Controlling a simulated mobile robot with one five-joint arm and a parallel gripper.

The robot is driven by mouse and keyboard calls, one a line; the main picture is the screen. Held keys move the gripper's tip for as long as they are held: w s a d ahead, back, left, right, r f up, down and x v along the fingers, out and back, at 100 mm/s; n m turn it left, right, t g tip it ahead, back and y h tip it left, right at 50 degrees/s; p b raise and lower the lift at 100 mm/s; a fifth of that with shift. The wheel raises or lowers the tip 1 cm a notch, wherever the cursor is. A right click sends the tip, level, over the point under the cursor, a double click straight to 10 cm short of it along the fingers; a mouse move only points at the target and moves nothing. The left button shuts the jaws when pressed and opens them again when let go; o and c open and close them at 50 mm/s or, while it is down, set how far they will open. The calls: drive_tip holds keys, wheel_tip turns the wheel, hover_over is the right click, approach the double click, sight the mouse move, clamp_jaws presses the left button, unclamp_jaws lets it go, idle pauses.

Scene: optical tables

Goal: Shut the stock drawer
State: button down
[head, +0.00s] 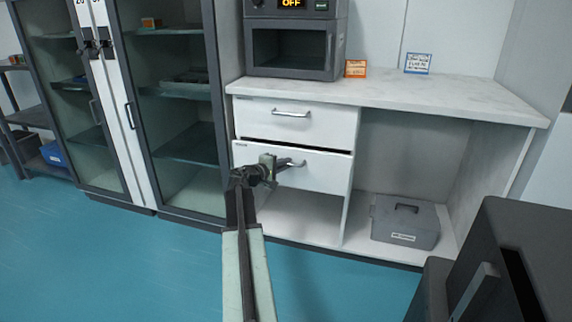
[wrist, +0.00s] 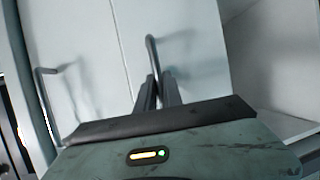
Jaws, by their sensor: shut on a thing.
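Two white drawers sit under the counter, one above the other, each with a bar handle. The upper drawer (head: 265,118) has its handle (head: 291,114) free. My gripper (head: 275,165) is at the lower drawer (head: 325,172), shut on that drawer's handle (head: 298,163). In the wrist view the fingers (wrist: 158,90) close on one end of the lower handle (wrist: 152,50). The upper handle (wrist: 43,90) stands clear at the left there. A dark gap shows between the two fronts. Any opening of the lower drawer looks small. The drawer labels are too small to read.
A grey oven-like unit (head: 292,48) and two small cards (head: 355,68) stand on the counter (head: 430,97). A grey lidded box (head: 405,222) sits in the open bay at right. Glass-door cabinets (head: 170,110) stand left. A dark unit (head: 500,265) is at front right. Blue floor (head: 110,265) is clear.

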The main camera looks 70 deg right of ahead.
drive_tip(key=d, duration=0.4)
drive_tip(key=shift+w+d, duration=0.15)
drive_tip(key=shift+w, duration=0.05)
drive_tip(key=c, duration=1.5)
unclamp_jaws()
drive_tip(key=p+v, duration=0.1)
drive_tip(key=v, duration=0.7)
